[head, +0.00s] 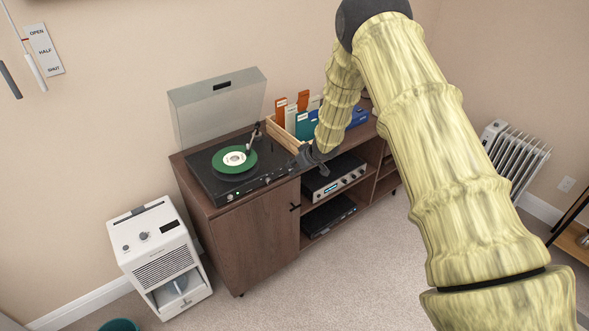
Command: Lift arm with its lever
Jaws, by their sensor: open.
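The turntable (258,180) stands on the left part of the wooden cabinet, its clear lid raised at the back. A record with a green surface and a white label (235,158) lies on the platter. The tonearm (252,137) is at the right side of the platter. I cannot tell whether its needle touches the record, and its lever is too small to make out. My gripper (302,162) is open, just right of the turntable near the cabinet's front edge, apart from the tonearm. My arm hides part of the cabinet top.
A wooden crate (282,137) with several coloured sleeves stands right of the turntable, behind my gripper. An amplifier (335,177) and a black unit (328,215) sit on shelves below. A white dehumidifier (160,255) stands left of the cabinet. Carpet is free in front.

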